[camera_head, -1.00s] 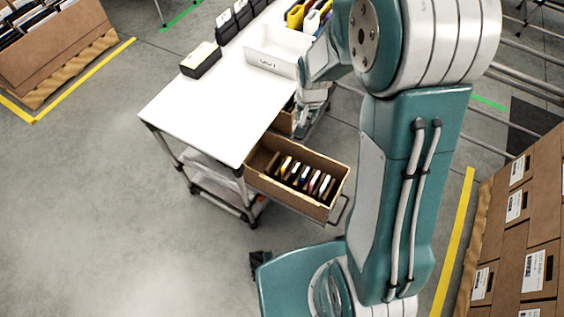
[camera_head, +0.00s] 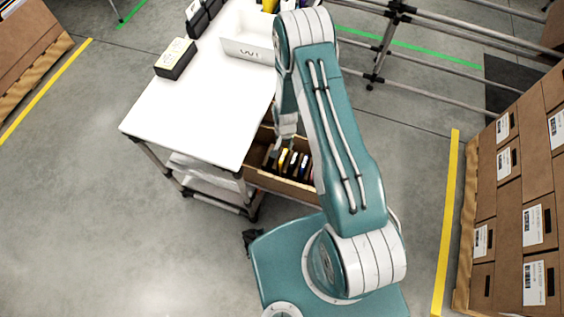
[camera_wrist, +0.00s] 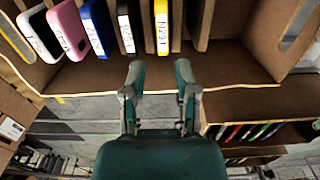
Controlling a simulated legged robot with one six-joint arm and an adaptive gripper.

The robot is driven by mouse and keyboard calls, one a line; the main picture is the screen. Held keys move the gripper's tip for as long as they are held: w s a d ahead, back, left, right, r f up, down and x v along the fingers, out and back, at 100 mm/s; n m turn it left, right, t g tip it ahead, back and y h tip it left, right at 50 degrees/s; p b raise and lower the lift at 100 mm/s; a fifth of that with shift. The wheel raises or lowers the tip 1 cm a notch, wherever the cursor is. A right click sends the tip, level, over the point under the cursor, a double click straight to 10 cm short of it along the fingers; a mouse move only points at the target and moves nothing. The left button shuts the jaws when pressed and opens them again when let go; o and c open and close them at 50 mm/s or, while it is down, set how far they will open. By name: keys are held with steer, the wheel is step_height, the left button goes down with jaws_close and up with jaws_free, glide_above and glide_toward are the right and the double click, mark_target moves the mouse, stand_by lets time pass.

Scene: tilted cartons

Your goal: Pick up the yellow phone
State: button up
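The yellow phone (camera_wrist: 162,27) stands in a row of phones in a tilted brown carton (camera_wrist: 245,93), its edge marked with a white label. It also shows as a yellow strip in the head view (camera_head: 283,158). My gripper (camera_wrist: 158,76) is open and empty in the wrist view. In the head view my arm hides most of the gripper and the carton's right part.
Black, blue, pink and white phones (camera_wrist: 38,35) stand left of the yellow one; a brown divider (camera_wrist: 200,25) is on its right. Another carton (camera_wrist: 258,150) with thin items lies below right. A white worktable (camera_head: 190,120) adjoins the carton. Stacked boxes (camera_head: 520,215) stand at right.

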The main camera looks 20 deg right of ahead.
mark_target(283, 155)
step_height(283, 155, down, 2)
steer(key=shift+d+f, duration=0.1)
steer(key=shift+f, duration=0.1)
steer(key=f, duration=0.2)
steer(key=a+f, duration=0.1)
steer(key=f, duration=0.1)
steer(key=shift+s+f, duration=0.15)
steer(key=shift+f, duration=0.25)
steer(key=shift+d+f, duration=0.15)
steer(key=shift+f, duration=0.25)
jaws_close()
